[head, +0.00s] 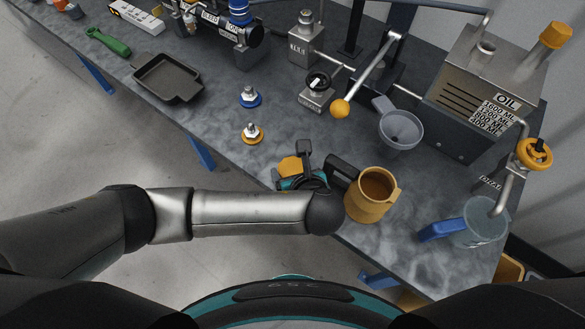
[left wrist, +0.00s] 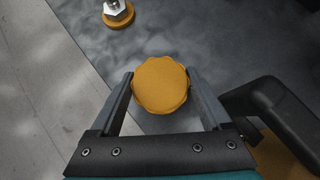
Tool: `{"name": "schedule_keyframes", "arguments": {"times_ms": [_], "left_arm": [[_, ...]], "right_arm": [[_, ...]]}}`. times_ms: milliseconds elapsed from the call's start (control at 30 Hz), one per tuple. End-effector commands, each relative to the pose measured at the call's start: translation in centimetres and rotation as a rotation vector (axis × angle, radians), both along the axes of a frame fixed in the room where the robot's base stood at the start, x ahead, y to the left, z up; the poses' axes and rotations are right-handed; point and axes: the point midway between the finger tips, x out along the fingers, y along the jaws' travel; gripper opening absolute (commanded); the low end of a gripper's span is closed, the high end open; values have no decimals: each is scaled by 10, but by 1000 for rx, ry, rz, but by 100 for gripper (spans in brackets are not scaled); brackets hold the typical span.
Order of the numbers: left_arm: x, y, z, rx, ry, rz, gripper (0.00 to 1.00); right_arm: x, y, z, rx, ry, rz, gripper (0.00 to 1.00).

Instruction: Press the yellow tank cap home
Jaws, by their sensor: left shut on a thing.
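My left gripper (head: 293,164) is over the near edge of the bench, left of the tan jug. It is shut on a round, scalloped yellow-orange cap (left wrist: 160,86), seen between the two fingers in the left wrist view. In the head view the cap (head: 289,168) is partly hidden by the gripper. The grey oil tank (head: 465,85) stands at the back right, well away from the gripper. An open metal neck (head: 485,48) rises from its top, and another yellow-orange cap (head: 556,35) sits on a stub at its right. My right gripper is not in view.
A tan jug (head: 368,200) with dark liquid stands close right of the gripper, its black handle towards it. A grey funnel (head: 400,130), a yellow-knobbed lever (head: 341,108) and a clear blue-handled jug (head: 478,228) are around.

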Motion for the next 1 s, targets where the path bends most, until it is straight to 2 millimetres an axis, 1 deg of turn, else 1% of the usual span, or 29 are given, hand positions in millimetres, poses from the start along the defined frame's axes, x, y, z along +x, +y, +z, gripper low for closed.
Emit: {"name": "schedule_keyframes", "arguments": {"times_ms": [33, 167, 400, 567, 667, 767, 867, 967, 1000], "left_arm": [[0, 0, 0, 0, 0, 0, 42], [0, 0, 0, 0, 0, 0, 27], [0, 0, 0, 0, 0, 0, 26], [0, 0, 8, -1, 0, 0, 26], [0, 0, 19, -2, -1, 1, 26], [0, 0, 36, -3, -1, 0, 26], [1, -1, 59, -4, -2, 0, 26], [1, -1, 86, -5, -4, 0, 26], [0, -1, 98, -5, -3, -1, 26]], "right_arm": [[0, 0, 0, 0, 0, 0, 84], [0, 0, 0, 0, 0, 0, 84], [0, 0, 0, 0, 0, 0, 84], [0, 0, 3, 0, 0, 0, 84], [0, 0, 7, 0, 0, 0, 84], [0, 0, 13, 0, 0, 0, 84], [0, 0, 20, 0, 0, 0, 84], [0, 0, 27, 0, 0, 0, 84], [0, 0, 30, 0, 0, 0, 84]]}}
